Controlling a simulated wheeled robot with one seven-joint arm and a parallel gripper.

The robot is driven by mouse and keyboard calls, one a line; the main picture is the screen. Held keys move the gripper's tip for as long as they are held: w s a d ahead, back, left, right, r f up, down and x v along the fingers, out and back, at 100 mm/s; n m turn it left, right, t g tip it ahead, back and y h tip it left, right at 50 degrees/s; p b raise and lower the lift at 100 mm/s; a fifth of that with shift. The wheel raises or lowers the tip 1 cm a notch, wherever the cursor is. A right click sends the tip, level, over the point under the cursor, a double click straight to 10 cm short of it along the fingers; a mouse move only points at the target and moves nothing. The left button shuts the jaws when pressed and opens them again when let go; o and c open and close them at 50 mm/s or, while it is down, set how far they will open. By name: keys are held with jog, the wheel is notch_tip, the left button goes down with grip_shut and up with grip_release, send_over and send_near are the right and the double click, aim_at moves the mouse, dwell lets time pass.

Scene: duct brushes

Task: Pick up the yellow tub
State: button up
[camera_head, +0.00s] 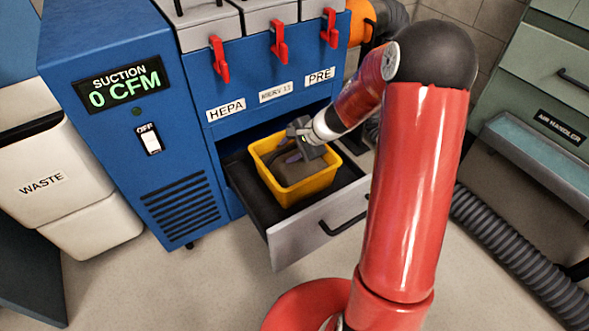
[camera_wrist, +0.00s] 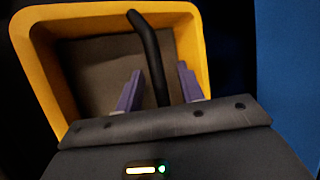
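The yellow tub (camera_head: 308,189) sits in the pulled-out drawer of the blue suction unit. In the wrist view the tub (camera_wrist: 205,45) shows its yellow rim, a dark grey inside and a black curved handle (camera_wrist: 150,55). My gripper (camera_head: 292,156) is over the tub, pointing down into it. In the wrist view the two purple fingers of my gripper (camera_wrist: 160,85) stand apart, one on each side of the handle. Gaps show between the handle and both fingers. The handle's lower end is hidden behind the gripper body.
The drawer (camera_head: 285,240) has a grey front with a black pull handle. The blue unit (camera_head: 160,180) stands behind and left, with red latches (camera_head: 279,42) above. A waste bin (camera_head: 60,175) is at left. A grey ribbed hose (camera_head: 520,255) lies at right.

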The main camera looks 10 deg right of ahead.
jog(key=shift+w+a+f, duration=0.1)
jog(key=shift+a+f, duration=0.1)
grip_shut()
jog(key=shift+r, duration=0.1)
dwell(0.4)
